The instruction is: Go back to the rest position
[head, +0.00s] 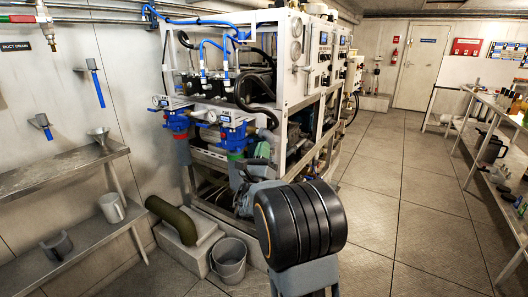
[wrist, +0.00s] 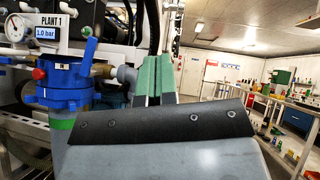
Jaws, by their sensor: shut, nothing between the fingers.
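My gripper (wrist: 155,62) shows in the wrist view as two green fingers side by side, shut with nothing held. In the head view my arm reaches toward the watermaker frame (head: 283,70), and the arm's own links partly hide my gripper. A blue filter housing (wrist: 62,92) with a gauge and a "PLANT 1" label stands left of the fingers in the wrist view, apart from them in the picture. In the head view two blue filter housings (head: 232,130) hang on the frame's near side.
Left are wall shelves (head: 65,172) with a metal jug (head: 112,207) and a funnel (head: 98,134). A bucket (head: 228,262) and a green curved pipe (head: 172,218) are low by the frame. A workbench (head: 485,125) lines the right. The floor (head: 395,195) between is clear.

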